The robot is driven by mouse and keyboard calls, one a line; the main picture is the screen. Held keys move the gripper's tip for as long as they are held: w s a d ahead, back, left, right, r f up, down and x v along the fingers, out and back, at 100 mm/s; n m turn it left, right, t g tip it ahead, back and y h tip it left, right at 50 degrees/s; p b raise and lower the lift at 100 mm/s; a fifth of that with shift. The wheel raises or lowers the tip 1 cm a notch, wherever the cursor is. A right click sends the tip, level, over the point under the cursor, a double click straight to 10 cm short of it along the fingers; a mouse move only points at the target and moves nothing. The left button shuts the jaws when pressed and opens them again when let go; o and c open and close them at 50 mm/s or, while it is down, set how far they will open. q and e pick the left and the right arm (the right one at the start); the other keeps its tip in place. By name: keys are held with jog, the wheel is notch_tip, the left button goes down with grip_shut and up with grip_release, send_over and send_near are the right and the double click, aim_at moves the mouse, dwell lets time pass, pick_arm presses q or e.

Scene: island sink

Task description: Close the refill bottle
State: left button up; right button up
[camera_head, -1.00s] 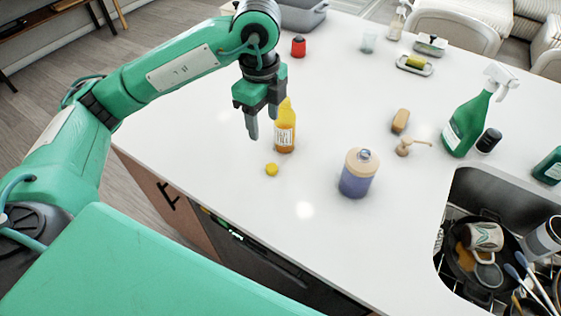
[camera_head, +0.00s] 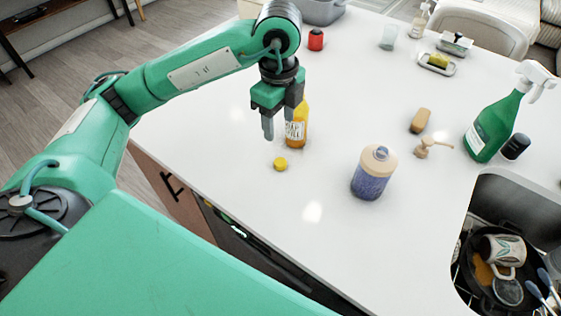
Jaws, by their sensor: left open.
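The refill bottle (camera_head: 297,125) stands upright on the white counter, yellow-orange with a pale label. Its top is partly hidden behind my left gripper (camera_head: 278,124). A small yellow cap (camera_head: 280,164) lies on the counter in front of the bottle, apart from it. My left gripper points down with its fingers spread and nothing between them. It overlaps the bottle's left edge in the picture; I cannot tell whether it touches. My right gripper is not in view.
A purple bottle with a beige top (camera_head: 374,172) and a loose pump head (camera_head: 432,147) stand to the right. A brown sponge-like block (camera_head: 420,120), a green spray bottle (camera_head: 495,122) and a sink (camera_head: 500,200) with dishes lie further right. The counter around the cap is clear.

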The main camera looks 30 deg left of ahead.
pick_arm(q)
send_over(280, 161)
notch_tip(280, 161, down, 6)
jog(key=shift+s, duration=0.1)
jog(key=shift+f, duration=0.6)
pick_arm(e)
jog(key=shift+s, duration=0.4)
pick_arm(q)
jog(key=shift+p, duration=0.3)
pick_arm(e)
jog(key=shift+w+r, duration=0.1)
pick_arm(q)
jog(key=shift+f, duration=0.4)
notch_tip(280, 161, down, 4)
jog(key=shift+r+p, duration=0.15)
jog(key=shift+p, duration=0.55)
jog(key=shift+f, duration=0.35)
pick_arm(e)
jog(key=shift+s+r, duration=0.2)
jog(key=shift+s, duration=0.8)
